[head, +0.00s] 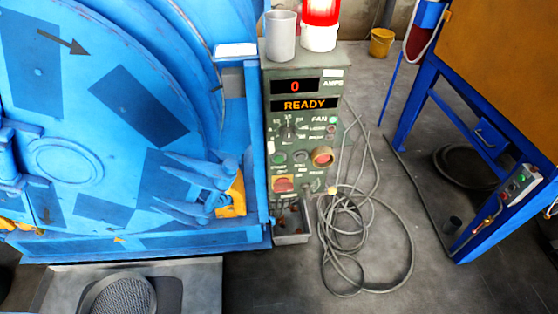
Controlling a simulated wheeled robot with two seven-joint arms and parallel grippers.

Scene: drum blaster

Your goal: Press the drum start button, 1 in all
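A grey-green control panel (292,109) stands right of the large blue drum machine (60,110). Its upper display (295,87) reads 0 and its lower display (306,104) reads READY. Below a black rotary knob (288,132) is a row with a green button (279,158), a dull grey-green button (299,157) and a large red button in a yellowish ring (322,156). The small labels are too blurred to tell which is the drum start button. Neither of my grippers shows.
A grey cup (281,36) and a lit red beacon (320,14) stand on the panel. A coiled cable (365,235) lies on the floor to its right. A blue-framed machine (470,125) stands at the right.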

